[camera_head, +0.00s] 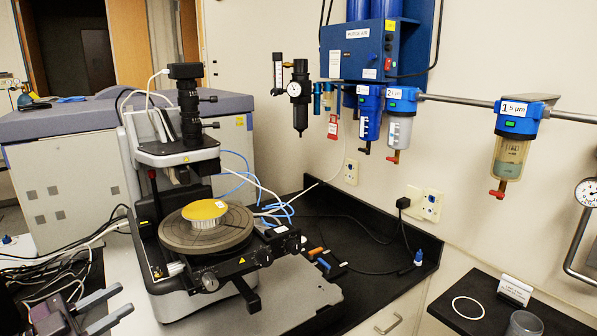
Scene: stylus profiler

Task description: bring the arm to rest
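My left gripper (124,299) is at the lower left of the head view. Its two dark fingers point right and stand apart, with nothing between them. It is left of and in front of the stylus profiler (190,155), apart from the profiler's round stage. The grey round stage (176,234) carries a gold-topped disc (204,211). The profiler's black camera column (188,105) stands upright above the stage. My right gripper is not in view.
Loose cables (60,262) lie behind my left gripper. Blue filter units (515,125) hang on the wall pipe. A black shelf at the lower right holds a white ring (468,307), a glass dish (524,324) and a small sign (515,289). The black bench (350,232) has some clear room.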

